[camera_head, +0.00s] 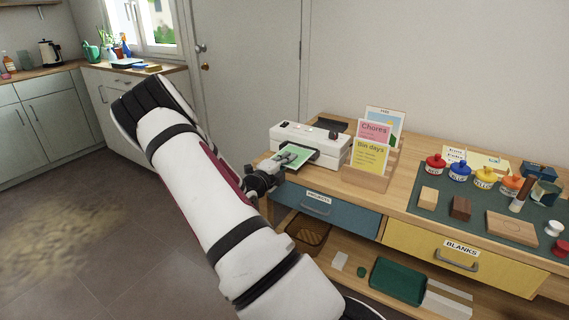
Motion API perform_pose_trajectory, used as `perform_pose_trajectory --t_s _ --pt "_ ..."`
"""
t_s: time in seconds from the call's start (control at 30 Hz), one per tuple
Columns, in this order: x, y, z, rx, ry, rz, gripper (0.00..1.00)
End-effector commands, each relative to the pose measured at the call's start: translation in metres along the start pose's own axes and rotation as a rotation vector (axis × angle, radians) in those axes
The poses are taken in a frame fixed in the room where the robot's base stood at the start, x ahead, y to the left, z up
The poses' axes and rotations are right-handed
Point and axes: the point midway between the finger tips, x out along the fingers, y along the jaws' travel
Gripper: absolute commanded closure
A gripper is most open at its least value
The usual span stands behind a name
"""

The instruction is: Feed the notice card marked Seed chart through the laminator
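The white laminator (310,140) stands at the left end of the wooden bench, its dark slot facing front. A green card (296,154) lies flat at the slot, its far edge at or just inside the mouth; I cannot tell how deep. Its print is too small to read, so I cannot confirm Seed chart. My gripper (284,161) is at the card's near edge, its fingers closed on it.
A wooden card rack (369,179) right of the laminator holds the pink Chores card (373,131), the yellow Bin days card (370,156) and a picture card (385,119). Several coloured pots and blocks stand on a dark mat (470,220).

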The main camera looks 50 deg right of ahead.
Motion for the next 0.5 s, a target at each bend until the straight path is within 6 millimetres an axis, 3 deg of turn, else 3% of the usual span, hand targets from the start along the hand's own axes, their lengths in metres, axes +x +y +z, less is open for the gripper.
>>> perform_pose_trajectory --t_s 0.5 --pt "0.030 0.001 0.000 0.000 0.000 0.001 1.00"
